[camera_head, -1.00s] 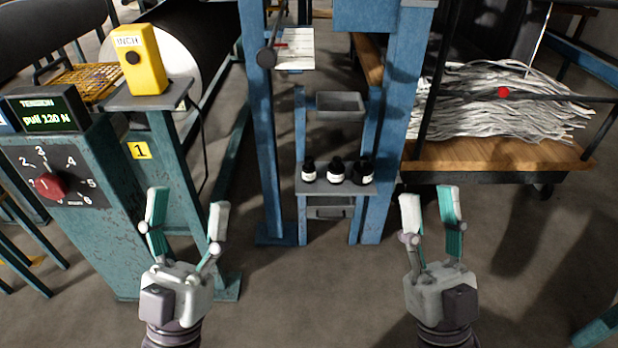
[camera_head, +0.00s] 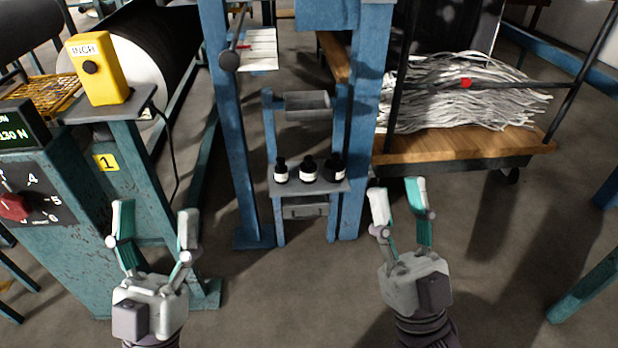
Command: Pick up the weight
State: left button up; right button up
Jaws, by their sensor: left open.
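Three small black knobbed pieces with white labels stand in a row on a small grey shelf (camera_head: 330,188) in the blue frame: a left one (camera_head: 281,171), a middle one (camera_head: 308,169) and a right one (camera_head: 336,168). They look like weights or bottles; I cannot tell which is the weight. My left gripper (camera_head: 155,208) is open and empty, left of the shelf and apart from it. My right gripper (camera_head: 397,186) is open and empty, right of the shelf and nearer to me.
A green control cabinet (camera_head: 60,255) with a yellow INCH box (camera_head: 98,68) stands left. A wooden cart (camera_head: 460,152) with grey strips stands right. The floor (camera_head: 270,290) between my grippers is clear.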

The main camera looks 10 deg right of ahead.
aim_at(281, 172)
jog(key=i+z, duration=0.25)
jog(key=i, duration=0.2)
jog(key=i+j+z, duration=0.3)
jog(key=i, duration=0.15)
